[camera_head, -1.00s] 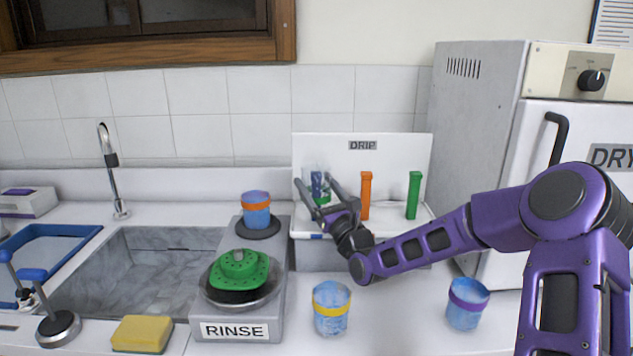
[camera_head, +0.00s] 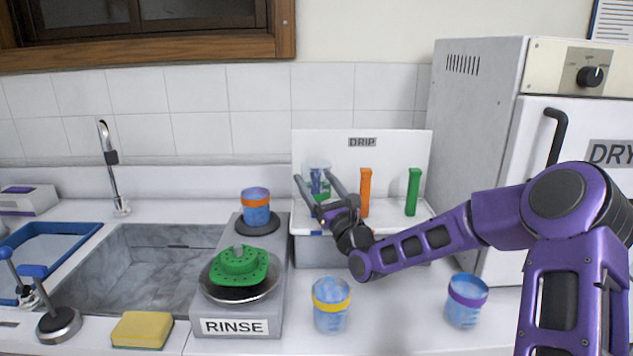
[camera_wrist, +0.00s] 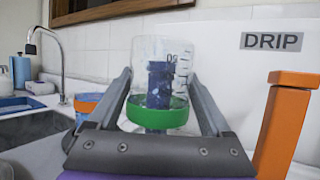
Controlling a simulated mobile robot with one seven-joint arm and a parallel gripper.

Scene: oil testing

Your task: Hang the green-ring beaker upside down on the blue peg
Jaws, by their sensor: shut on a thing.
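The green-ring beaker (camera_wrist: 152,54) is upside down in the wrist view, with its green ring (camera_wrist: 157,113) low near its mouth. The blue peg (camera_wrist: 159,85) shows through the clear wall, inside the beaker. My gripper (camera_wrist: 160,92) has its two fingers on either side of the beaker and is shut on it. In the head view my gripper (camera_head: 325,187) is at the left end of the DRIP rack (camera_head: 397,150), and the beaker (camera_head: 318,166) shows faintly between its fingers. Whether the beaker rests on the peg top is unclear.
An orange peg (camera_head: 365,192) and a green peg (camera_head: 413,192) stand right of my gripper. Yellow-ring (camera_head: 331,305) and purple-ring (camera_head: 466,300) beakers stand in front. The sink (camera_head: 150,262) is left.

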